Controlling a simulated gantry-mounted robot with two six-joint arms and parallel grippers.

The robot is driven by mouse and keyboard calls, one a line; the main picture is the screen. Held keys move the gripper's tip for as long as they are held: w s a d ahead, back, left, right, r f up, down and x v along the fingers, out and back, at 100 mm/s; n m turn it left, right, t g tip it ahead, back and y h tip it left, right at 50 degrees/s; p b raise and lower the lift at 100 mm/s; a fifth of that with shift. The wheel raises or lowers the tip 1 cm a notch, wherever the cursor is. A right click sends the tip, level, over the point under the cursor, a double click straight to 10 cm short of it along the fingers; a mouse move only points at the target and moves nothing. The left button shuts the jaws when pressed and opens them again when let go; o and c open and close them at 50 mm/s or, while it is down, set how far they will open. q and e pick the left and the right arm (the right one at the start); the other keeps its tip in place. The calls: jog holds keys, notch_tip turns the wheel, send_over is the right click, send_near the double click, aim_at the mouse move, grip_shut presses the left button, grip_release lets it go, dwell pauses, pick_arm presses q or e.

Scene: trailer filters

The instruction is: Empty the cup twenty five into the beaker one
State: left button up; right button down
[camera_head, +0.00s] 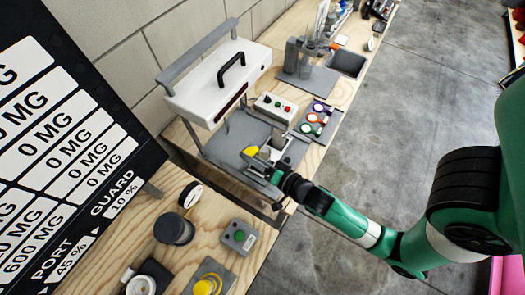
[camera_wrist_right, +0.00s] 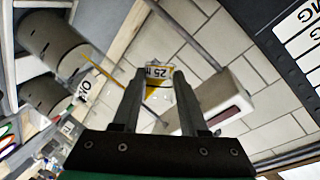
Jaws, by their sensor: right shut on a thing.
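My right gripper (camera_head: 264,161) reaches in from the right in the head view, over the grey base of the white-topped stand. In the right wrist view, its two fingers (camera_wrist_right: 157,95) are shut on a small clear cup (camera_wrist_right: 157,71) marked 25, with yellow in it. In the head view the yellow of this cup (camera_head: 250,151) shows at the fingertips, and the cup looks tilted. Two grey cylinders (camera_wrist_right: 48,40) show at the left of the wrist view. A label that seems to read ONE (camera_wrist_right: 83,92) is near them; which vessel is beaker one is unclear. My left gripper is not in view.
The white-topped stand (camera_head: 215,85) rises behind the gripper. A button box (camera_head: 273,107) and a tray of coloured discs (camera_head: 317,119) are close by. A dark jar (camera_head: 174,229) and a green-button box (camera_head: 239,236) stand on the nearer bench. A dark dose board (camera_head: 60,130) stands at left.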

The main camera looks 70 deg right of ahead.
jog(key=shift+f, duration=0.1)
jog(key=shift+m+t, duration=0.3)
jog(key=shift+m, duration=0.1)
dwell(0.4)
jog(key=shift+r+m, duration=0.3)
jog(key=shift+m, duration=0.1)
dwell(0.6)
jog(key=shift+f+b, duration=0.15)
jog(key=shift+b, duration=0.3)
jog(key=shift+d+f+m+t+b, duration=0.1)
jog(key=shift+f+m+t+b, duration=0.5)
jog(key=shift+b, duration=1.35)
jog(key=shift+s+d+r+m+b, duration=0.2)
jog(key=shift+r+m+b, duration=0.2)
jog(key=shift+r, duration=0.2)
jog(key=shift+s+d+r+m+b, duration=0.2)
jog(key=shift+r+m+b, duration=0.15)
jog(key=shift+r, duration=0.25)
jog(key=shift+d+f+m+t+b, duration=0.1)
jog(key=shift+f+m+t+b, duration=0.55)
jog(key=shift+b, duration=0.75)
dwell(0.4)
jog(key=shift+s+r+m, duration=0.1)
jog(key=shift+r+m, duration=0.05)
jog(key=shift+m, duration=0.35)
